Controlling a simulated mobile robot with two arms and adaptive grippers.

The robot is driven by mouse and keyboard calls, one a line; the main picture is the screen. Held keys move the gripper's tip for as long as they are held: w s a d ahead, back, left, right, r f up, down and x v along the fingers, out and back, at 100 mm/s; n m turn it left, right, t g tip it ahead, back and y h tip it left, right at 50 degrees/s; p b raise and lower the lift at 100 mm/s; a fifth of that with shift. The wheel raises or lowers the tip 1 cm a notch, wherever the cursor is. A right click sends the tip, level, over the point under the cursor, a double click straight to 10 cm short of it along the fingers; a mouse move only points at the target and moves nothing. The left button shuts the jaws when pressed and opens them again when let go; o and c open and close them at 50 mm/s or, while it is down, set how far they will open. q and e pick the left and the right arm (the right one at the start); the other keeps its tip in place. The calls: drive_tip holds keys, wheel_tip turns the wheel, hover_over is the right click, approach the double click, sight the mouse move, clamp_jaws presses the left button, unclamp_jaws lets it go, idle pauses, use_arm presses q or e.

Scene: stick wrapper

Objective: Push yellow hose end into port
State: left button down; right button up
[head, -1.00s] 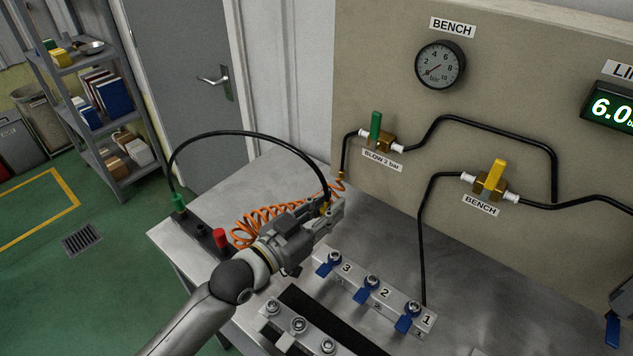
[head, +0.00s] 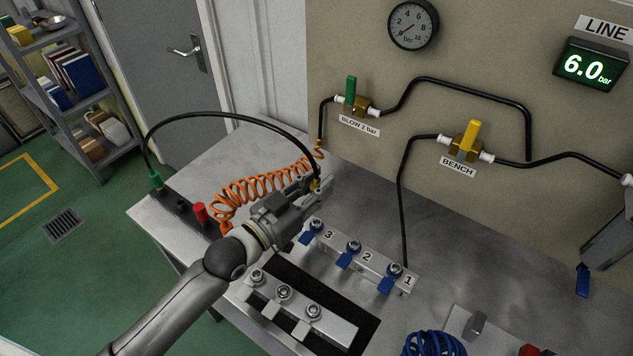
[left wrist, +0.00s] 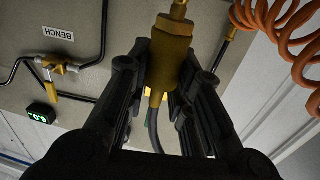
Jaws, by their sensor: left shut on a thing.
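My left gripper (head: 312,190) is shut on the yellow hose end (head: 315,185), above the bench behind the numbered valve block. In the left wrist view the yellow hose end (left wrist: 168,55) sits between the dark fingers, with black hose trailing from it. The black hose (head: 225,115) arcs left to a green fitting (head: 155,181) on a dark strip at the bench's left edge. The valve block (head: 363,262) carries ports numbered 1, 2 and 3 with blue levers. A second row of three ports (head: 284,292) lies in front. I cannot tell which port is meant. My right gripper is out of view.
An orange coiled hose (head: 245,190) lies close behind and left of my gripper. The back panel (head: 280,60) carries a green valve (head: 350,92), a yellow valve (head: 468,138) and black pipes. A blue coil (head: 433,344) lies at the front right.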

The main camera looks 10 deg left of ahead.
use_arm(q)
drive_tip(key=shift+f+b, duration=1.15)
drive_tip(key=shift+f, duration=0.9)
drive_tip(key=shift+p, duration=0.7)
drive_tip(key=shift+f+b, duration=0.95)
drive_tip(key=shift+f, duration=0.6)
drive_tip(key=c, duration=1.2)
unclamp_jaws()
drive_tip(key=shift+r, duration=0.15)
wheel_tip(320, 180, up, 10)
drive_tip(key=shift+f, duration=0.1)
